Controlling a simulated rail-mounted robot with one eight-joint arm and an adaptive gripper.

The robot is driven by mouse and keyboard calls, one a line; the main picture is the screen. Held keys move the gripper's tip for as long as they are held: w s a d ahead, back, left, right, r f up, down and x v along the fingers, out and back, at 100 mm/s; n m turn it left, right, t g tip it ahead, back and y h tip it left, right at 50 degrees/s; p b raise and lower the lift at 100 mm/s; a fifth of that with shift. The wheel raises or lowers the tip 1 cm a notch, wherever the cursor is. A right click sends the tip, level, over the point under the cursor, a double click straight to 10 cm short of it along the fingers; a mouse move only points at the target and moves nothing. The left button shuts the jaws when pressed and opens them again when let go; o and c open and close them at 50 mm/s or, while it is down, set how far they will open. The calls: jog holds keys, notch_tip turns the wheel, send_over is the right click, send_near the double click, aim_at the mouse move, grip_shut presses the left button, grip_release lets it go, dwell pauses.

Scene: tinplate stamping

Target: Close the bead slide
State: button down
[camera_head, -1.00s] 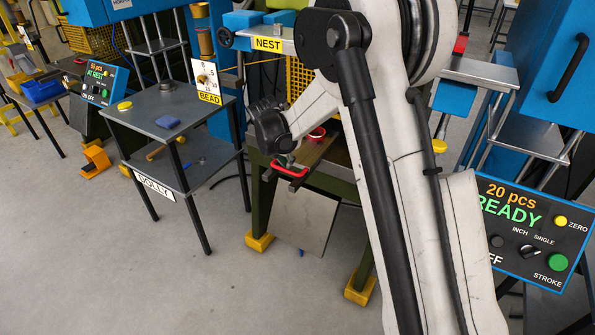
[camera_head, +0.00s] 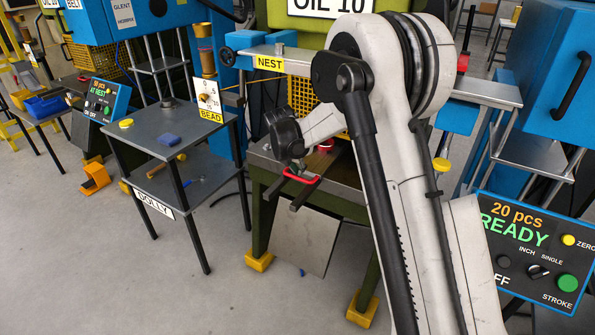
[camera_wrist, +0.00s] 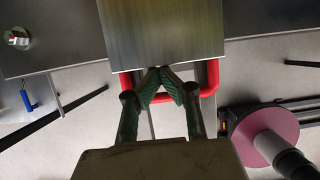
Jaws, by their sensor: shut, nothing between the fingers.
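The bead slide shows in the wrist view as a brushed metal plate (camera_wrist: 165,30) jutting past the dark table edge. A red U-shaped handle (camera_wrist: 213,80) sits at its near end. In the head view the red handle (camera_head: 301,178) is at the front of the green-framed bench, beside dark rails (camera_head: 305,193) that stick out. My gripper (camera_wrist: 160,72) is shut and empty, with its green-faced fingertips meeting at the plate's front edge, between the handle's sides. Whether the fingertips touch the plate is unclear. In the head view my wrist mostly hides the fingers and the slide.
A grey dolly (camera_head: 170,128) with a blue block and a yellow disc stands left of the bench. A control panel (camera_head: 530,250) reading READY is at the right. A pink disc (camera_wrist: 266,130) with a post shows at the wrist view's lower right.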

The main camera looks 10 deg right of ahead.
jog(key=p+v, duration=0.4)
jog(key=v, duration=0.6)
jog(key=d+f+b, duration=0.1)
jog(key=d+f, duration=0.4)
jog(key=f, duration=0.4)
jog(key=shift+d+b, duration=0.35)
jog(key=shift+s, duration=0.15)
